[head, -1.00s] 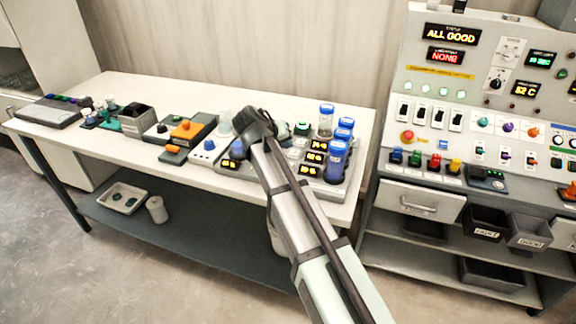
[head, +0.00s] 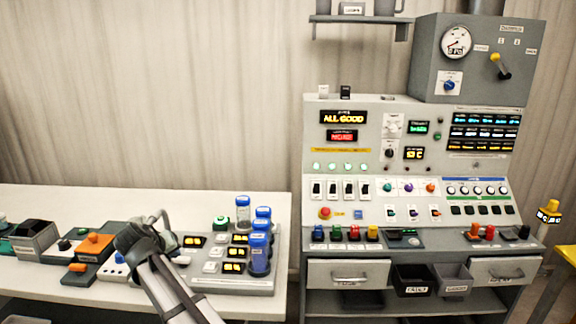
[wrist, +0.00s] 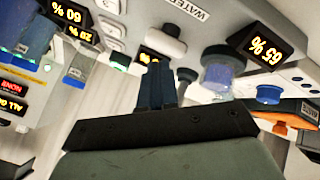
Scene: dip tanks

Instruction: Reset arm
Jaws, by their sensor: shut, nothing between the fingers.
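My gripper shows in the wrist view (wrist: 158,82) with its two dark fingers together and nothing between them. In the head view my arm comes up from the bottom edge. Its wrist end is over the table (head: 60,197), at the left side of the grey tank unit (head: 232,284) with lit percentage displays. The fingertips are hard to make out there. In the wrist view, a pale rounded button (wrist: 160,42) lies just beyond the fingertips; I cannot tell whether they touch it.
Blue-capped containers (head: 258,250) stand at the unit's right. An orange-topped block (head: 94,245) and a dark open box (head: 36,238) are left of my arm. A control panel (head: 375,112) reading "ALL GOOD" stands right.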

